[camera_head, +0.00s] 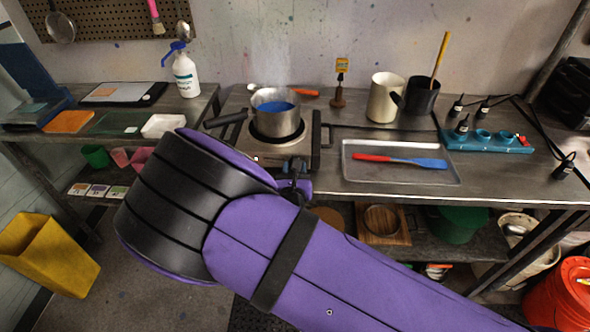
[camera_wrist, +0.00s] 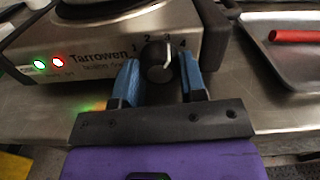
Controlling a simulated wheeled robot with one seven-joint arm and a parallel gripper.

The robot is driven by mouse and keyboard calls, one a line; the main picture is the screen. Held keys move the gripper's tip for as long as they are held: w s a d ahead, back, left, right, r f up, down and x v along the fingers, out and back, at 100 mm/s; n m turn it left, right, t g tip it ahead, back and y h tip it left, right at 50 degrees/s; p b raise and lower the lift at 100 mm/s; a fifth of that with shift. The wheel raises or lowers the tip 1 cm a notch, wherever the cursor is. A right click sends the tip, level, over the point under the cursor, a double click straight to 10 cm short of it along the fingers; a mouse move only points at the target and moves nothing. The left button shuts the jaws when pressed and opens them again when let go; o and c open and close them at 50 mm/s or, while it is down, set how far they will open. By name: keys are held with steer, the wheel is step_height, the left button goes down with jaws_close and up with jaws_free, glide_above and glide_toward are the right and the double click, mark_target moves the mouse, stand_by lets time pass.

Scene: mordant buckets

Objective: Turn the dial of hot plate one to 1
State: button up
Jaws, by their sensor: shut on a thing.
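The hot plate (camera_head: 309,147) is a silver box at the bench's front edge, with a saucepan (camera_head: 289,121) of blue liquid on it. In the wrist view its front panel (camera_wrist: 100,45) reads "Tarrowen", with a green and a red light lit. The black dial (camera_wrist: 157,62) has the figures 1 to 4 around its top. My gripper (camera_wrist: 160,82) is shut on the dial, one blue finger on each side. In the head view my arm mostly hides the dial.
A metal tray (camera_head: 352,172) with a red and blue spatula (camera_head: 400,160) lies right of the hot plate. The pan's dark handle (camera_head: 226,119) points left. A white jug (camera_head: 385,98) and a dark jug (camera_head: 421,97) stand at the back.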

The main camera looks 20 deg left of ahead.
steer(key=shift+n, duration=1.2)
steer(key=o, duration=0.9)
steer(key=shift+s, duration=0.15)
steer(key=v, duration=1)
steer(key=shift+s+d, duration=0.2)
steer(key=shift+s, duration=0.05)
